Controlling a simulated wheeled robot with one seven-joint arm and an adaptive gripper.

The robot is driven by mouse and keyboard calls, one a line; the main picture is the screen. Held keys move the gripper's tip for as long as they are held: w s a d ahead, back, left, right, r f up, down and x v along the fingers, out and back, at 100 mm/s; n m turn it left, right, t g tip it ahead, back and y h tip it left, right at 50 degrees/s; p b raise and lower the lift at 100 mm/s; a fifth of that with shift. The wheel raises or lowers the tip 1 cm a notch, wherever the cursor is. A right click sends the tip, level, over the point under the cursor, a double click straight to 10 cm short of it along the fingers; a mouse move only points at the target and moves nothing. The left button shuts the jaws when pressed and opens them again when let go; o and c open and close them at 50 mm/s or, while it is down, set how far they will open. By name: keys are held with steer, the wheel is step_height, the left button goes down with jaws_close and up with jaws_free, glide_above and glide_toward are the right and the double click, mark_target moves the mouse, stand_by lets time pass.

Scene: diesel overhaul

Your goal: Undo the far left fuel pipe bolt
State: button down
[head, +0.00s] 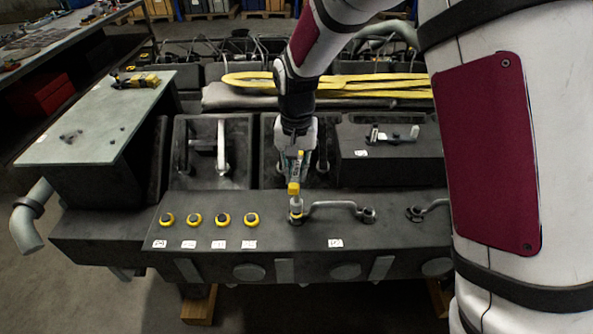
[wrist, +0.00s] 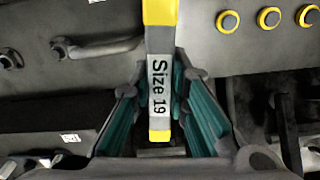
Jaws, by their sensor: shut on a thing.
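My gripper (head: 296,156) is shut on a driver tool (head: 294,188) with yellow bands and a grey body. In the wrist view, the tool (wrist: 159,85) reads "Size 19" and stands between my gripper's teal pads (wrist: 160,112). In the head view the tool points down, with its silver socket end at the left end of a grey fuel pipe (head: 332,204). The pipe (wrist: 105,47) also shows in the wrist view, running behind the tool. The bolt at this end is hidden by the tool; I cannot tell how fully the socket sits on it.
Several yellow-ringed knobs (head: 223,219) lie left of the pipe, with white labels below. A second pipe (head: 430,209) is to the right, partly behind my arm. Upright handles (head: 221,147) stand behind. A grey bench (head: 100,128) with a yellow tool is at left.

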steer(key=m, duration=2.2)
steer(key=shift+m, duration=0.3)
steer(key=shift+w, duration=0.1)
steer(key=shift+f, duration=0.1)
